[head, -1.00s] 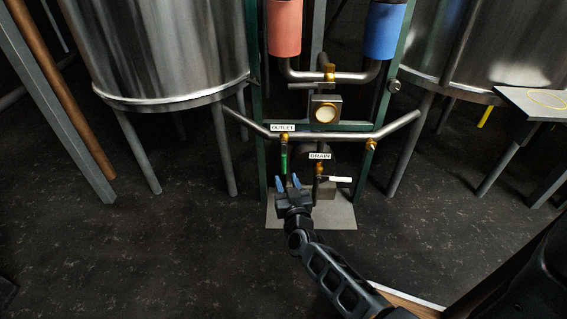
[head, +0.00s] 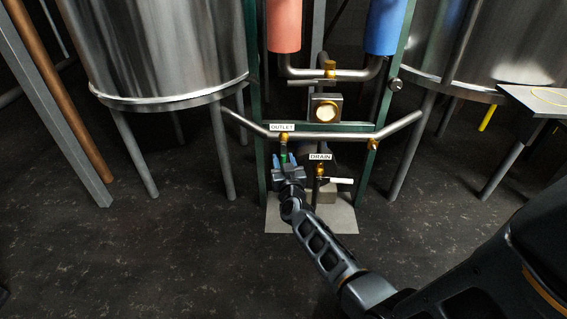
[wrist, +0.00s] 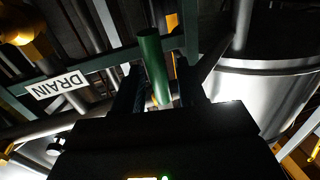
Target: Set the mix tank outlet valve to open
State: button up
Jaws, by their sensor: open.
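The outlet valve has a green handle (head: 284,157) that hangs down below the OUTLET label (head: 282,127) on the horizontal pipe. Its brass body (head: 283,140) shows just above. My gripper (head: 285,158) is open at the handle, with its blue fingertips on either side in the head view. In the wrist view the green handle (wrist: 153,66) stands between the two dark fingers (wrist: 155,88). I cannot tell whether either finger touches it. The lower part of the handle is hidden by my gripper.
The drain valve (head: 320,170), with a white handle (head: 341,181) pointing right, is close on the right under the DRAIN label (head: 320,157). Green frame posts flank both valves. Steel tanks stand left (head: 165,55) and right (head: 485,45). Dark floor in front is clear.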

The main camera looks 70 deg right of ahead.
grip_shut()
dwell(0.4)
jog(key=shift+s+r+p, duration=0.15)
jog(key=shift+p, duration=0.45)
jog(key=s+d+r+n+g+p, duration=0.2)
jog(key=s+r+n+p, duration=0.3)
jog(key=n+p, duration=1)
jog(key=shift+r+n+g+p, duration=0.35)
jog(key=shift+g+p, duration=0.55)
jog(key=shift+p, duration=2.5)
grip_release()
jog(key=shift+d, duration=0.1)
